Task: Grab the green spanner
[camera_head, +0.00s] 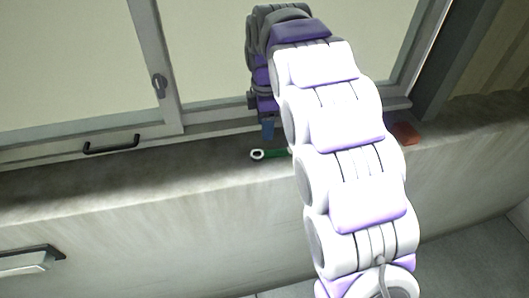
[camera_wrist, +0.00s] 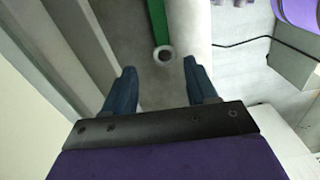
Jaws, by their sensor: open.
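The green spanner (camera_head: 274,154) lies on the grey window ledge in the head view, its pale ring end to the left. My arm hides its right part. In the wrist view the spanner (camera_wrist: 157,22) points toward my gripper, with its ring end just beyond the fingertips and between their lines. My gripper (camera_wrist: 160,72) is open, its two blue fingers apart with nothing between them. In the head view a blue finger of my gripper (camera_head: 268,130) shows just behind the spanner, above the ledge.
The ledge (camera_head: 190,165) runs below a sliding window with a black handle (camera_head: 111,144). A reddish-brown block (camera_head: 405,133) sits on the ledge to the right of my arm. The ledge left of the spanner is clear.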

